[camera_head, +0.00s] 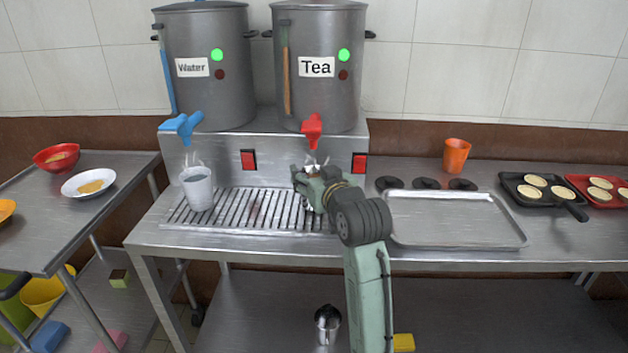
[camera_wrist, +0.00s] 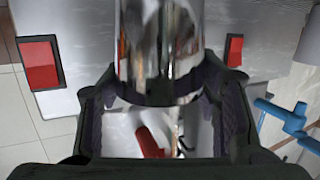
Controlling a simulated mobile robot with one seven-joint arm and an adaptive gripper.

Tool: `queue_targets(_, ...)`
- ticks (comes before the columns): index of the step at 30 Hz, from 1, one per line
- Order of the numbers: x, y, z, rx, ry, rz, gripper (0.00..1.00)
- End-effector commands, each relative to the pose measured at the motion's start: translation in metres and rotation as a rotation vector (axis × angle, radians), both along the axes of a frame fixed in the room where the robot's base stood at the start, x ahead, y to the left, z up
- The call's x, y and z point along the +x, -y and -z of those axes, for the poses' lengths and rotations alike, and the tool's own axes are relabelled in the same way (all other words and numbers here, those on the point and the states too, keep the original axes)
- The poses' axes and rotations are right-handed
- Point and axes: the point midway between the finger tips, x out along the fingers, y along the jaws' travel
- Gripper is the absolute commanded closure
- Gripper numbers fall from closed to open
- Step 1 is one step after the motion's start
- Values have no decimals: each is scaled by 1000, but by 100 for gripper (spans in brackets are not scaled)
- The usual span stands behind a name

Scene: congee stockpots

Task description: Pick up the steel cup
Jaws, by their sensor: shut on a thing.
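My gripper (camera_head: 310,175) is over the drip grate, just below the red tap (camera_head: 312,130) of the Tea pot. In the wrist view my gripper (camera_wrist: 160,88) is shut on a shiny steel cup (camera_wrist: 160,45), with a finger on each side of it. The cup's mirror-like wall fills the middle of that view. In the head view my gripper and wrist hide most of the cup, and I cannot tell whether it touches the grate. Another shiny steel vessel (camera_head: 327,323) stands on the lower shelf.
A pale cup (camera_head: 197,187) stands on the drip grate (camera_head: 250,208) under the blue tap (camera_head: 182,127). A metal tray (camera_head: 455,222) lies right of my arm. An orange cup (camera_head: 456,155) stands behind it.

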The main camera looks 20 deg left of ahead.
Motion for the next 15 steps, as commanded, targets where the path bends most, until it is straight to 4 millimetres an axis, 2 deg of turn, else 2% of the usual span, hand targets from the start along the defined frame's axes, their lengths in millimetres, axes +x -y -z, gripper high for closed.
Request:
queue_targets(8, 0, 0, -32, 2, 6, 0, 79)
queue_targets(15, -57, 17, -32, 1, 7, 0, 79)
